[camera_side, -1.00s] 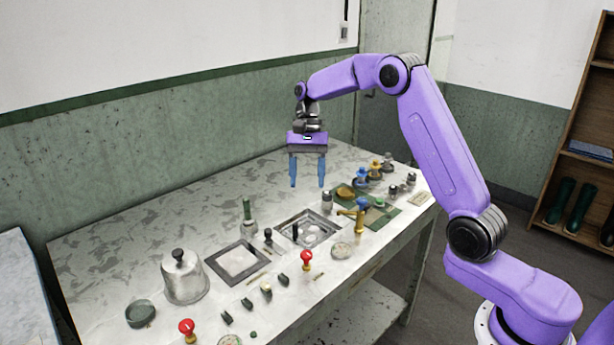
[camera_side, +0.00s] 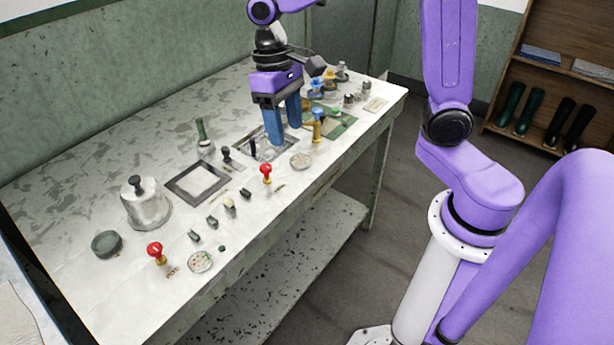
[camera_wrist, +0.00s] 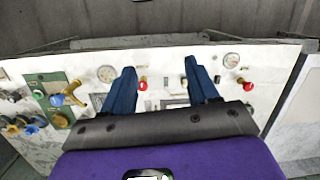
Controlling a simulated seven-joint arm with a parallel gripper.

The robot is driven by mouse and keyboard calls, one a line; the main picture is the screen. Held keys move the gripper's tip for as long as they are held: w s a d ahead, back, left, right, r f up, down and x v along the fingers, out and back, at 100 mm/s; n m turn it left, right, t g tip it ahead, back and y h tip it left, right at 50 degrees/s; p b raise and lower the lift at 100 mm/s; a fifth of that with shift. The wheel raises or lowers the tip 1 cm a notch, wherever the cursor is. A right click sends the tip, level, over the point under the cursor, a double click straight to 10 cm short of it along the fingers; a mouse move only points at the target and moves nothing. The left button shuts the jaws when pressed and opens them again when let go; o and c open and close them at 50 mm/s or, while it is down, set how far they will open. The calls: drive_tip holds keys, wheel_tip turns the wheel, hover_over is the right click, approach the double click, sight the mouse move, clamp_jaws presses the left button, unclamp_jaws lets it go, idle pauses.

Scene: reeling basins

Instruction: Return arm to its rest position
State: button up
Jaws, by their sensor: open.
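My gripper (camera_side: 284,130) is open, with two blue fingers pointing down over the right part of the worktable (camera_side: 110,185). No object shows between the fingers. In the side view the fingers overlap the sunken square basin (camera_side: 262,152) and hide part of it; I cannot tell their exact height above it. In the wrist view the open fingers (camera_wrist: 160,68) stand apart, with the tabletop and its small items beyond them.
A metal bell-shaped cover (camera_side: 146,207), a dark-framed square plate (camera_side: 197,182) and red-knobbed pieces (camera_side: 155,250) stand on the table. A yellow-and-blue tap (camera_side: 318,122) is close right of the fingers. The table's back left is clear.

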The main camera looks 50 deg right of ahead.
drive_tip(key=s+d+f+n+t, duration=0.1)
drive_tip(key=s+n, duration=0.4)
drive_tip(key=s, duration=0.5)
drive_tip(key=s+d+f+n+t, duration=0.1)
drive_tip(key=s+d+n, duration=0.2)
drive_tip(key=s+n, duration=0.3)
drive_tip(key=s, duration=0.3)
drive_tip(key=shift+s+f, duration=0.25)
drive_tip(key=shift+s, duration=0.15)
drive_tip(key=shift+d, duration=0.1)
